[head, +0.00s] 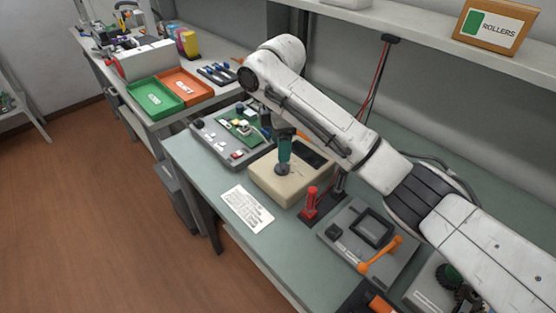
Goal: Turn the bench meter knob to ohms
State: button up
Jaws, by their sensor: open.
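The bench meter (265,186) is a beige box with a dark display (309,153), standing on the green-grey bench. Its round dark knob (283,170) is on the top face. My gripper (284,161) points down from the end of my white arm, directly over the knob. Its teal fingers are close to the knob or around it; I cannot tell whether they touch it. The fingers and wrist partly hide the knob, so its pointer and the dial markings cannot be read.
A white printed sheet (247,208) lies in front of the meter. A red post (310,203) stands to its right, near a grey device with an orange lever (380,255). A grey board fixture (215,143) is at left. A shelf (430,33) overhangs behind.

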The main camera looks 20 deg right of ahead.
aim_at(282, 167)
jog(key=shift+f, duration=2.9)
jog(key=c, duration=1.1)
